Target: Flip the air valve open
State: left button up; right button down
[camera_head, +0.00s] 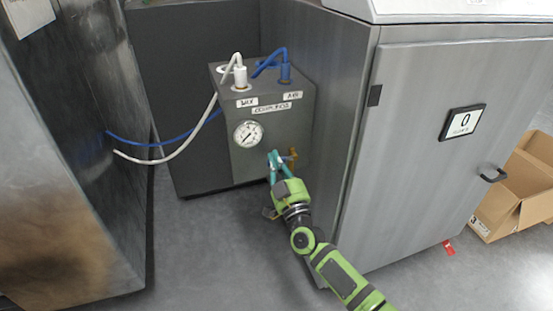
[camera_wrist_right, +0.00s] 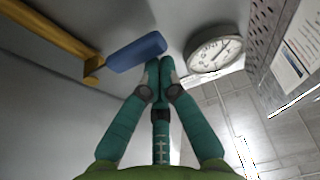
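The air valve has a blue handle (camera_wrist_right: 137,52) on a brass pipe (camera_wrist_right: 62,35), seen in the right wrist view. In the head view its brass part (camera_head: 293,155) sticks out low on the front of the grey box, and the handle cannot be made out behind my fingers. My right gripper (camera_head: 274,157) is at the valve, just left of the brass. In the wrist view its teal fingertips (camera_wrist_right: 159,66) are together with nothing seen between them. They are right by the handle's free end; I cannot tell whether they touch it. My left gripper is not in view.
The grey box (camera_head: 225,90) carries a round gauge (camera_head: 248,133) and white and blue hoses on top. A large metal cabinet (camera_head: 410,160) stands close on the right, and another metal unit (camera_head: 65,150) on the left. The floor (camera_head: 215,260) in front is clear.

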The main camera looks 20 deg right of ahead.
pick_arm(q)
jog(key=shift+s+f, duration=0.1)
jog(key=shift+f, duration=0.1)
pick_arm(e)
jog(key=shift+f+n, duration=0.15)
jog(key=shift+n, duration=0.15)
jog(key=shift+a+f+n+y, duration=0.1)
jog(key=shift+n+y, duration=0.2)
jog(key=shift+n, duration=0.1)
jog(key=shift+f+n, duration=0.15)
jog(key=shift+n, duration=0.15)
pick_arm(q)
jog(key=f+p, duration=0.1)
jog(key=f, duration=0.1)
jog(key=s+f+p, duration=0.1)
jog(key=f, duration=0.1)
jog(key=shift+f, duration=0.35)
pick_arm(e)
notch_tip(320, 180, down, 7)
jog(key=d+n+g+y, duration=0.2)
jog(key=n+g+y, duration=0.1)
jog(key=n, duration=1.1)
jog(key=shift+d+r+n+g+y, duration=0.2)
jog(key=shift+d+n+g+y, duration=0.15)
jog(key=shift+y, duration=0.55)
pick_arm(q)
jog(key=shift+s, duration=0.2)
